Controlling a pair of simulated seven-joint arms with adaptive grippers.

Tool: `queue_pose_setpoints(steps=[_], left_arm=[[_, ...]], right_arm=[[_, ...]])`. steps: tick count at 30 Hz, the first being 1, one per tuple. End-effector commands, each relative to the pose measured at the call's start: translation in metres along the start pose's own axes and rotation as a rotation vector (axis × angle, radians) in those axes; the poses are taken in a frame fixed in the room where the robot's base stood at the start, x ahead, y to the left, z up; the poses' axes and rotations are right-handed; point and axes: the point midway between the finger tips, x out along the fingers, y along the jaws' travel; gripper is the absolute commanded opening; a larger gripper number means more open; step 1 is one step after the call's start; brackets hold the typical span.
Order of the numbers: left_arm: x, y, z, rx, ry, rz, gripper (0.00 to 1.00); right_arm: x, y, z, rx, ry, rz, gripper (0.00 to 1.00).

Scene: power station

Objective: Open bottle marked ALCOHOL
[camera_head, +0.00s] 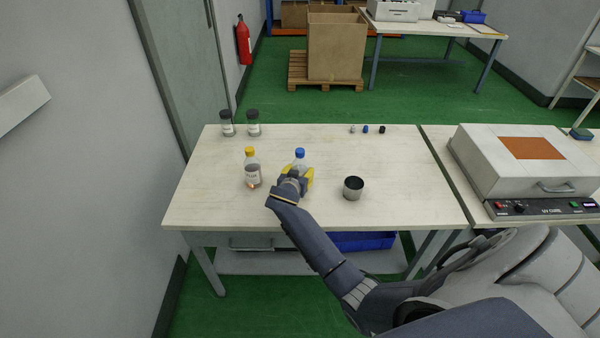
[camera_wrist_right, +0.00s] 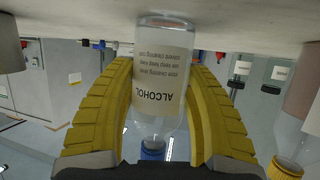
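The bottle marked ALCOHOL (camera_wrist_right: 160,75) stands on the table with its blue cap (camera_head: 300,152) on. In the right wrist view it appears upside down, its label readable and its blue cap (camera_wrist_right: 153,150) low in the picture. My right gripper (camera_head: 296,180) is at the bottle's body, below the cap. Its yellow fingers (camera_wrist_right: 160,75) lie along both sides of the bottle and appear to touch it. In the head view the gripper hides the lower part of the bottle. My left gripper is in neither view.
A yellow-capped bottle (camera_head: 252,172) stands close to the left. A metal cup (camera_head: 353,188) stands to the right. Two dark-capped jars (camera_head: 227,124) (camera_head: 253,124) and several small items (camera_head: 366,129) stand along the back. The UV CURE box (camera_head: 510,165) is at far right.

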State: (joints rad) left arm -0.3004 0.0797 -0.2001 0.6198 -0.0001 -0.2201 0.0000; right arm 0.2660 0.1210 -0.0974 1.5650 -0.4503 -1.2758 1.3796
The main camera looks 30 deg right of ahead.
Motion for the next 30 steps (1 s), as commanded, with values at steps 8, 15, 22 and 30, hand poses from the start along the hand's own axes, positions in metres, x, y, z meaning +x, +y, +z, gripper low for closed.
queue_pose_setpoints(steps=[8,15,22,30], left_arm=[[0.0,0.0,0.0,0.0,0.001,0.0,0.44],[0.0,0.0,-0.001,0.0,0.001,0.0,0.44],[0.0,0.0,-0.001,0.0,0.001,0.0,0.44],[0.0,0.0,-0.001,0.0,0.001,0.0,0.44]], right_arm=[[0.0,0.0,0.0,0.0,0.001,0.0,0.14],[0.0,0.0,-0.001,0.0,0.001,0.0,0.14],[-0.005,-0.001,-0.013,0.003,0.001,-0.001,0.14],[-0.025,-0.001,-0.059,0.008,0.003,-0.002,0.14]])
